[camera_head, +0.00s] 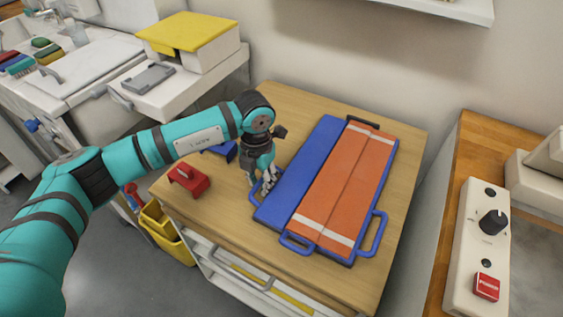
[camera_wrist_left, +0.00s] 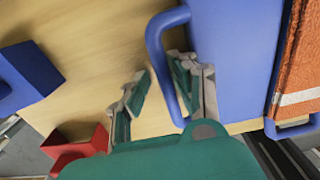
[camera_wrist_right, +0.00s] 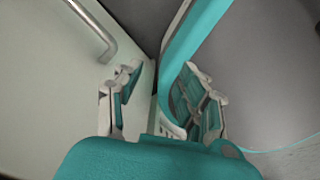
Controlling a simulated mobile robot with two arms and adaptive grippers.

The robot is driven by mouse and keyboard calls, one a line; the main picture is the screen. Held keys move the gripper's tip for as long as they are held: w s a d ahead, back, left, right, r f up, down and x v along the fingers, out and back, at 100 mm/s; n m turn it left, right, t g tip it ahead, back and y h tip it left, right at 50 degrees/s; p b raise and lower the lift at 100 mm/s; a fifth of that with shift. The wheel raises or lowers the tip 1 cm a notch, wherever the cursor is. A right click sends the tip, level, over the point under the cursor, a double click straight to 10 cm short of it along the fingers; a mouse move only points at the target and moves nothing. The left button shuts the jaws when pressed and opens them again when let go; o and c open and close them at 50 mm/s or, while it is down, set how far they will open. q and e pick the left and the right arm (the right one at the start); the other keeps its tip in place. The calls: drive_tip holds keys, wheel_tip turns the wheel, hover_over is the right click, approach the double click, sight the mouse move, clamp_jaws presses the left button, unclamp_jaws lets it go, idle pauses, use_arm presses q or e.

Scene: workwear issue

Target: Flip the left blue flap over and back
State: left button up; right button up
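The folding board lies on the wooden table, with an orange garment (camera_head: 346,188) with pale bands on it. The left blue flap (camera_head: 301,172) lies flat and open to the left of the garment. Its blue handle loop (camera_wrist_left: 158,62) sticks out at the flap's left side. My left gripper (camera_head: 264,187) is at that handle, pointing down. In the left wrist view its fingers (camera_wrist_left: 160,92) are apart, one on each side of the handle bar; I cannot tell whether they touch it. My right gripper (camera_wrist_right: 160,95) is open and empty, away from the board.
A red block-like object (camera_head: 188,181) and a blue one (camera_head: 222,151) stand left of the board on the wooden table (camera_head: 240,225). A right blue handle (camera_head: 374,234) and a front one (camera_head: 297,243) stick out. A counter with a control box (camera_head: 480,250) stands at right.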

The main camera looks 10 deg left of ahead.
use_arm(q)
drive_tip(key=shift+d, duration=0.15)
drive_tip(key=shift+r, duration=0.15)
drive_tip(key=shift+r+p, duration=0.55)
drive_tip(key=shift+r, duration=0.1)
drive_tip(key=shift+s+r+p, duration=0.15)
drive_tip(key=shift+r+p, duration=1.6)
drive_tip(key=shift+r, duration=1.55)
drive_tip(key=shift+f, duration=0.1)
